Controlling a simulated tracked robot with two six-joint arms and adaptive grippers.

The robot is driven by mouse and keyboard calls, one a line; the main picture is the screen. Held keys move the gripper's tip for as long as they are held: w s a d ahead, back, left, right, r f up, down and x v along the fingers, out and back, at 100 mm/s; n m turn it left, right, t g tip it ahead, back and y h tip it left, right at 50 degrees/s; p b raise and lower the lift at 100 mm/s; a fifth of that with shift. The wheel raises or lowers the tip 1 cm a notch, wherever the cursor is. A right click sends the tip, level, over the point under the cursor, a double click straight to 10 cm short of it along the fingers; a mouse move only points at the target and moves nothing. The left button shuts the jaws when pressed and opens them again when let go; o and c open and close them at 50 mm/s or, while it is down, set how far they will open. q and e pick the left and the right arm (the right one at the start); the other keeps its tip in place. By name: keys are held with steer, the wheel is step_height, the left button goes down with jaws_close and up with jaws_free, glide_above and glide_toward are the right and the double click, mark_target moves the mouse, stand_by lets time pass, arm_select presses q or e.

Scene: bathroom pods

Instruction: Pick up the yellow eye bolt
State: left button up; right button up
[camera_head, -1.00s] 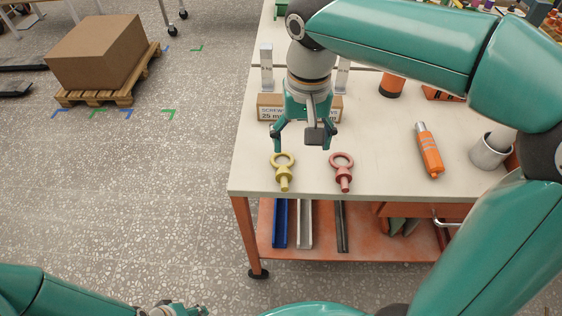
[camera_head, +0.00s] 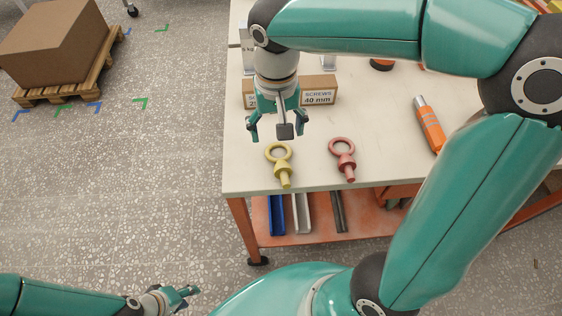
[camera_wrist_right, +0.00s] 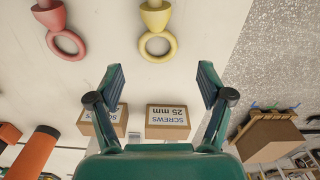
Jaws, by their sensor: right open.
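The yellow eye bolt (camera_head: 284,171) lies on the pale worktable (camera_head: 240,172) near its front edge, ring away from me and shank toward me. It also shows at the top of the right wrist view (camera_wrist_right: 158,17). My right gripper (camera_head: 278,130) is open and empty above the table, just behind the bolt's ring and roughly in line with it. In the right wrist view its spread fingers (camera_wrist_right: 160,76) are apart from the bolt. My left gripper (camera_head: 186,293) is low at the bottom left, far from the bolt; its small fingers do not show their state clearly.
A red eye bolt (camera_head: 345,160) lies to the right of the yellow one. Screw boxes (camera_head: 318,97) stand behind the right gripper. An orange-and-silver tool (camera_head: 429,126) lies farther right. A lower shelf (camera_head: 270,239) holds metal profiles.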

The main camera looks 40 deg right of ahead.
mark_target(280, 156)
steer(key=f, duration=0.8)
steer(key=shift+s+d+f, duration=0.15)
steer(key=shift+s+f, duration=0.05)
steer(key=shift+f, duration=0.05)
steer(key=c, duration=1.3)
steer(key=shift+c, duration=0.3)
steer(key=shift+r, duration=0.2)
